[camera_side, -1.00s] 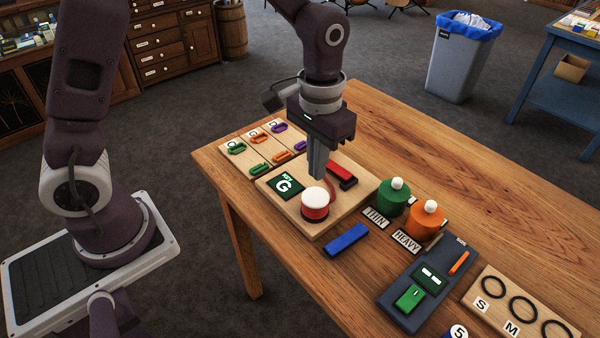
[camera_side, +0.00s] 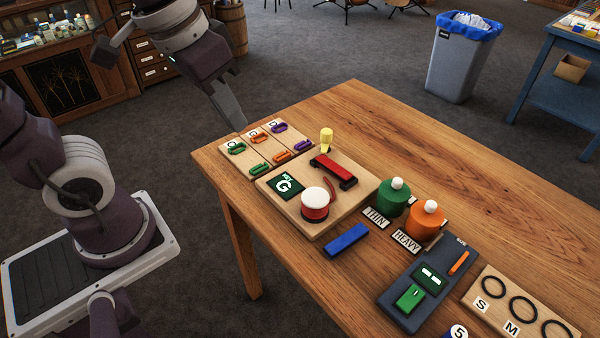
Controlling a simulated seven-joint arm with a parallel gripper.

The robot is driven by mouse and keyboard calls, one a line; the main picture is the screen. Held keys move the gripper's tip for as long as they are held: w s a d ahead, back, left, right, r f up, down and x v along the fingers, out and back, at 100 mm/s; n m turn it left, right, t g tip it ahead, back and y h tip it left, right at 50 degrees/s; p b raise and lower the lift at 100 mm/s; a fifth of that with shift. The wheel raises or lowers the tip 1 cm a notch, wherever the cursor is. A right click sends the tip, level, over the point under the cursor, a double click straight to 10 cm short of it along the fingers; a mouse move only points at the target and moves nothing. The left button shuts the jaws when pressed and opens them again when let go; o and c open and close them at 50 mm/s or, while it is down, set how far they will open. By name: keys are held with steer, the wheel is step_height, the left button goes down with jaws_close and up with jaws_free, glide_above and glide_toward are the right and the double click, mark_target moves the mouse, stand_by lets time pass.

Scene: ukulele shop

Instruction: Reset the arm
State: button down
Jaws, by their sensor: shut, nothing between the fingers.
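My gripper (camera_side: 238,122) is at the upper left, tilted down to the right, with its fingers together and nothing between them. Its tips appear over or just beyond the table's back left corner, near the board with colored clips (camera_side: 268,148). I cannot tell the exact height. My arm is folded back toward its base at the left. The wooden board with the green G card (camera_side: 286,186) carries a red and white button (camera_side: 315,204), a red bar on a black base (camera_side: 334,170) and a yellow peg (camera_side: 326,138).
A blue block (camera_side: 346,240), green bottle (camera_side: 393,198), orange bottle (camera_side: 426,222), dark size device (camera_side: 430,284) and ring board (camera_side: 520,308) stand along the wooden table (camera_side: 420,140). The table's right back part is bare. A grey bin (camera_side: 459,65) stands behind on the floor.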

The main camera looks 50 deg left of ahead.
steer(key=s+a+t, duration=0.1)
steer(key=s, duration=0.5)
steer(key=shift+s+a+r+t, duration=0.15)
steer(key=shift+s+r+t, duration=0.15)
steer(key=shift+s+t, duration=0.1)
